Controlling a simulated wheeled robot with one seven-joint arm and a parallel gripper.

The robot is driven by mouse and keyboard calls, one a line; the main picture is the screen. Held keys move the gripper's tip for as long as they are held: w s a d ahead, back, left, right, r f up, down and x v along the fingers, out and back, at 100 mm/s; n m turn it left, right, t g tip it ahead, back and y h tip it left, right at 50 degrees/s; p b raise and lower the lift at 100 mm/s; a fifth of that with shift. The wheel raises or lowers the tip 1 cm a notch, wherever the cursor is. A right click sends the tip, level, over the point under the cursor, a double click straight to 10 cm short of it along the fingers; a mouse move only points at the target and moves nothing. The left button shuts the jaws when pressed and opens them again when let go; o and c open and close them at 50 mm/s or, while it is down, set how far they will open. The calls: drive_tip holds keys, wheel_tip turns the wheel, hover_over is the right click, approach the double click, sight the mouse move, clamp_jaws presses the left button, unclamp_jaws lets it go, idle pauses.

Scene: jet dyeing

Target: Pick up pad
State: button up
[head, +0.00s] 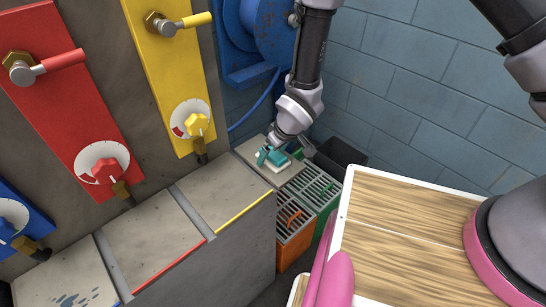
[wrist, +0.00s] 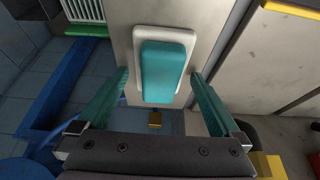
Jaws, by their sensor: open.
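The pad (wrist: 163,65) is a teal block on a white base, lying on a pale grey surface in the wrist view. My gripper (wrist: 160,82) is open, with one teal finger on each side of the pad. Gaps show between the fingers and the pad. In the head view the pad (head: 273,157) is small and partly hidden by my gripper (head: 277,152), which reaches down over it at the far end of the grey ledge.
Green and orange slatted crates (head: 295,222) stand beside the ledge. A dark bin (head: 340,156) is behind them. Red (head: 60,90) and yellow (head: 175,70) panels with valves and dials rise at the left. A wood-topped surface (head: 400,230) is at the right.

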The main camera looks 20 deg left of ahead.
drive_tip(key=shift+f, duration=0.2)
drive_tip(key=c, duration=1.3)
drive_tip(key=shift+r, duration=0.1)
wheel_tip(320, 180, up, 10)
drive_tip(key=shift+r, duration=0.1)
